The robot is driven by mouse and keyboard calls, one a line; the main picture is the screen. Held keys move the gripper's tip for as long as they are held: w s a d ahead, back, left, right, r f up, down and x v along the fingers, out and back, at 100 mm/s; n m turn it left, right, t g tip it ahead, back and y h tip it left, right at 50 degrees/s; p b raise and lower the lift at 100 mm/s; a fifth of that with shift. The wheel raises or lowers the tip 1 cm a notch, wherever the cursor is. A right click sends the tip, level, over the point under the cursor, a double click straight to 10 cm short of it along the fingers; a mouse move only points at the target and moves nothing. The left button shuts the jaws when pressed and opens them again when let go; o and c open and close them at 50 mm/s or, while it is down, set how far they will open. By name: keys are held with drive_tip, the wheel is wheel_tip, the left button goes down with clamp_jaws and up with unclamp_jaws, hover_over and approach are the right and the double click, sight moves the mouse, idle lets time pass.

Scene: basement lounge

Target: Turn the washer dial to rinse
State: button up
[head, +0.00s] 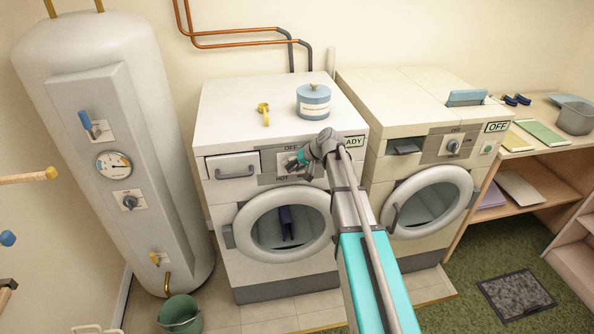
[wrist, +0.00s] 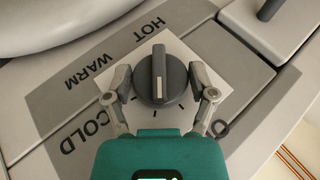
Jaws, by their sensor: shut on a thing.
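My gripper (head: 293,163) is at the control panel of the left machine, the washer (head: 222,132), which has a drawer and a round glass door. In the wrist view my gripper (wrist: 163,84) has one finger on each side of the round dark grey dial (wrist: 158,65) and is shut on it. WARM and COLD lie to the left, and part of an O shows at lower right. I see no rinse label. My gripper mostly hides the dial in the head view.
A second machine (head: 430,150) with its own dial and an OFF display stands close on the right. A blue tin (head: 313,101) and a small yellow object (head: 264,114) sit on the washer. A white tank (head: 110,150) stands left, a green bucket (head: 180,315) on the floor.

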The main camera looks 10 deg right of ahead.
drive_tip(key=shift+d+f+y+b, duration=0.1)
drive_tip(key=shift+f+y+b, duration=0.15)
drive_tip(key=shift+y+b, duration=0.45)
drive_tip(key=shift+r+y, duration=0.1)
drive_tip(key=shift+y, duration=0.2)
drive_tip(key=shift+r+m, duration=0.1)
drive_tip(key=shift+m, duration=0.2)
drive_tip(key=o, duration=1)
drive_tip(key=shift+o, duration=0.2)
drive_tip(key=shift+s, duration=0.1)
drive_tip(key=s+f+g+h, duration=0.1)
drive_tip(key=s+f+h, duration=0.1)
drive_tip(key=s, duration=0.7)
drive_tip(key=s+f+n+g+h, duration=0.1)
drive_tip(key=s+h, duration=0.3)
drive_tip(key=s, duration=0.6)
drive_tip(key=s+d+f+n+g+h, duration=0.1)
drive_tip(key=s+f+g+h, duration=0.1)
drive_tip(key=s, duration=0.8)
drive_tip(key=shift+f+g+h+p, duration=0.4)
drive_tip(key=shift+f+h, duration=0.2)
drive_tip(key=shift+f, duration=0.1)
